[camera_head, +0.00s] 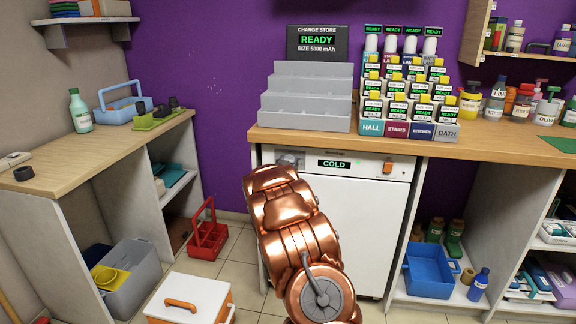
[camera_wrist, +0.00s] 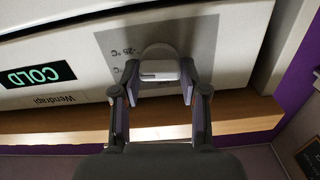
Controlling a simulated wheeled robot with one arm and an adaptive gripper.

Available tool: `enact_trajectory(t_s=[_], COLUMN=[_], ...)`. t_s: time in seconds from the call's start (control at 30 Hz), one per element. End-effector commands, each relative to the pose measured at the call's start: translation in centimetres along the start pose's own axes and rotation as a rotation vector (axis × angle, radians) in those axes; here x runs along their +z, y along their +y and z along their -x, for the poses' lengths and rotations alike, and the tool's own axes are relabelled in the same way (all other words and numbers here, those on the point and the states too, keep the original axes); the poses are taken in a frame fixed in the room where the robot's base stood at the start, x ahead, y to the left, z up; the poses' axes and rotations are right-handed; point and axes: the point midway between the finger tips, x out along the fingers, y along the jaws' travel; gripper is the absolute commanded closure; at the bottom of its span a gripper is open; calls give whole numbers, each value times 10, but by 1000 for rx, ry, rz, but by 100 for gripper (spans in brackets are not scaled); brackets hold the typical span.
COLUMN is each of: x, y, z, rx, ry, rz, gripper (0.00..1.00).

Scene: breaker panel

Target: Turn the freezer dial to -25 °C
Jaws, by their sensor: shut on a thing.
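The white freezer (camera_head: 370,225) stands under the wooden counter, with a green COLD display (camera_head: 334,164) on its top strip. The pale dial (camera_wrist: 158,70) sits on a grey plate on that strip. The wrist view shows it upside down, with a -25 °C mark (camera_wrist: 126,50) beside the dial and another, partly hidden °C mark. My gripper (camera_wrist: 158,79) has its two fingers on either side of the dial's raised grip and is shut on it. I cannot tell which mark the dial points at. In the head view my copper arm hides the gripper.
The counter (camera_head: 500,150) above the freezer holds a grey stepped rack (camera_head: 305,110) and several labelled bottles. Its wooden edge runs close by my gripper in the wrist view. A red caddy (camera_head: 208,238) and a white-and-orange box (camera_head: 190,297) stand on the floor at left.

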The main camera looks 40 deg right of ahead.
Motion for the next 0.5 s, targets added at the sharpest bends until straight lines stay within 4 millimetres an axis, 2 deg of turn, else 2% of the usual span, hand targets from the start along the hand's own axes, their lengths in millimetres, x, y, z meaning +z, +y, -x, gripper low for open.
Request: enact_trajectory(t_s=[0.5], x=[0], y=[1], z=[0], rx=[-2], ry=[4], rz=[-322], gripper=[91])
